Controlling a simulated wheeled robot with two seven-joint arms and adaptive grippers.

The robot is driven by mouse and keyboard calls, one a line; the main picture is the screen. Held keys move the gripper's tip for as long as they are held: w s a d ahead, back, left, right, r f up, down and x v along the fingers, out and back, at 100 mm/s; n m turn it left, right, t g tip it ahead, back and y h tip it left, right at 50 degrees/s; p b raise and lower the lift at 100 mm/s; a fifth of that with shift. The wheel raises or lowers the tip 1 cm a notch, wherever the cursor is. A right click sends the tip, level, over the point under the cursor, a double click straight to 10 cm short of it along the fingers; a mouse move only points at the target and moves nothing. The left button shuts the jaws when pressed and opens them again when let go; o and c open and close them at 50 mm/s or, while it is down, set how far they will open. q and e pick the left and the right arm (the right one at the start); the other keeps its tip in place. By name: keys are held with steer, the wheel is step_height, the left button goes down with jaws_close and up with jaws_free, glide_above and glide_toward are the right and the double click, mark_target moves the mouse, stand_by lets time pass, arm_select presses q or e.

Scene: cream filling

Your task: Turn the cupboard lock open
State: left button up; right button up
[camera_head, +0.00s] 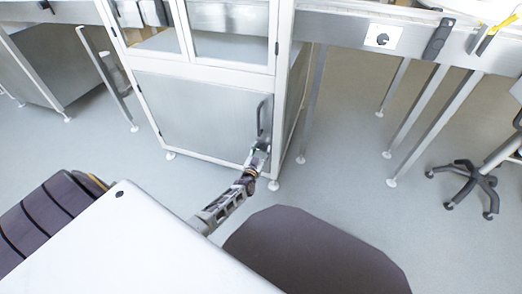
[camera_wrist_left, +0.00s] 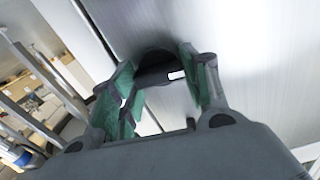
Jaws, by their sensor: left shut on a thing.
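The cupboard (camera_head: 195,108) has a white frame and a grey metal lower door with a dark upright handle (camera_head: 262,116) near its right edge. My left gripper (camera_head: 261,146) is at the door just below the handle. In the left wrist view, its green-padded fingers (camera_wrist_left: 157,68) stand on either side of a dark round lock knob (camera_wrist_left: 155,60) with a small white mark, and are shut on it. The knob is hidden behind the gripper in the head view. The door looks closed. My right gripper is not in view.
Glass-fronted doors (camera_head: 232,48) sit above the metal door. A steel table or conveyor (camera_head: 340,27) with a dark switch knob on a white plate (camera_head: 383,38) extends to the right. A wheeled chair base (camera_head: 470,180) stands at far right. The floor before the cupboard is open.

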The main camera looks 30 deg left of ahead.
arm_select(q)
steer(key=shift+d+r+m+p, duration=0.1)
steer(key=shift+m+p, duration=0.7)
steer(key=shift+m, duration=0.2)
steer(key=m+p, duration=0.1)
steer(key=m, duration=0.1)
steer(key=shift+m, duration=0.3)
steer(key=shift+m+p, duration=0.45)
steer(key=shift+m, duration=0.45)
steer(key=m, duration=0.2)
steer(key=shift+d+f+m, duration=0.1)
steer(key=shift+f+m, duration=0.1)
steer(key=shift+m, duration=0.2)
steer(key=m, duration=0.3)
steer(key=shift+m, duration=0.3)
steer(key=shift+f+m, duration=0.15)
steer(key=shift+m, duration=1.75)
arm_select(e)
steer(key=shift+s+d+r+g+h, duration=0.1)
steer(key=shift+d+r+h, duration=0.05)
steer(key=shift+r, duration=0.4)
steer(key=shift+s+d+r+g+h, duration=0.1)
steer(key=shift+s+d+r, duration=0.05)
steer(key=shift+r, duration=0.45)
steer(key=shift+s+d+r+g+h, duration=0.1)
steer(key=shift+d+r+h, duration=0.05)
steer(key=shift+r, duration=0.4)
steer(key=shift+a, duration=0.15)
